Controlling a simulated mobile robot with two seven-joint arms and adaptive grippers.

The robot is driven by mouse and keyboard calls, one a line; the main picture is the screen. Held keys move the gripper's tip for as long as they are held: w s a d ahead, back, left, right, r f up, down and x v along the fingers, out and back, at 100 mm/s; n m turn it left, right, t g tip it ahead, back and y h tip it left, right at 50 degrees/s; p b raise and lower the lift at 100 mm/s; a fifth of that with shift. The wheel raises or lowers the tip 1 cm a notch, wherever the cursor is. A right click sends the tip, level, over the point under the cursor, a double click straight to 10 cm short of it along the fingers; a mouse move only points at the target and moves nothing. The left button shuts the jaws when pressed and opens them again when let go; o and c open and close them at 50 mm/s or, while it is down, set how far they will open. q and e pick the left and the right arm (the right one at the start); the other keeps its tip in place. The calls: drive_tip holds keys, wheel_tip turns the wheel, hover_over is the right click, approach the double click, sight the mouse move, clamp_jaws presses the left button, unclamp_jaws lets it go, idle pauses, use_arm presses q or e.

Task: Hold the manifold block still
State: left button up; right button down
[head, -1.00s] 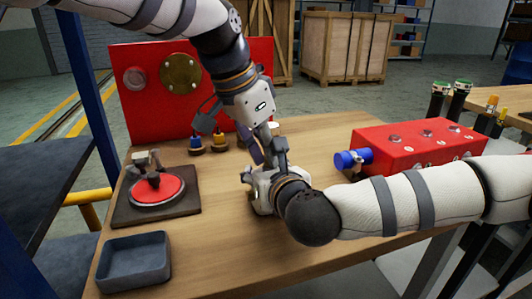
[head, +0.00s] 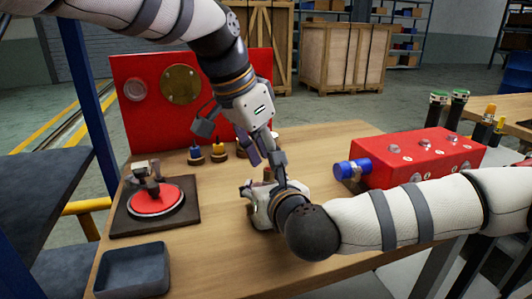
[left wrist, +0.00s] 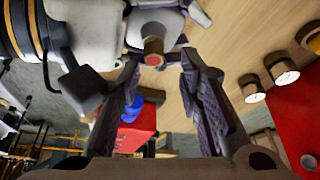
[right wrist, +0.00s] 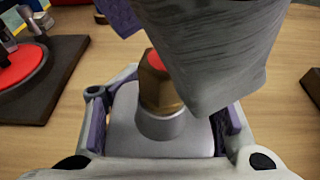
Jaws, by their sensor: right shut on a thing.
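The thing I take as the manifold block (right wrist: 125,125) is a pale block with a brass hex fitting (right wrist: 160,85) topped in red. It sits low over the wooden table, mostly hidden in the head view. My right gripper (head: 262,203) is shut around the block, with its purple pads on either side in the right wrist view. My left gripper (head: 258,155) hangs above, its fingers spread. In the left wrist view the red-topped fitting (left wrist: 153,58) shows just beyond the open fingertips. A left finger covers part of the fitting in the right wrist view.
A red box (head: 430,155) with a blue fitting (head: 350,169) stands to the right. A red panel (head: 150,120) stands at the back. A red disc (head: 157,200) on a dark base and a grey tray (head: 133,269) are left. Bare table (head: 205,250) lies in front.

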use_arm(q)
drive_tip(key=shift+s+f, duration=0.15)
drive_tip(key=shift+f, duration=0.2)
drive_tip(key=v, duration=1.2)
drive_tip(key=shift+r, duration=0.25)
drive_tip(key=shift+c, duration=0.5)
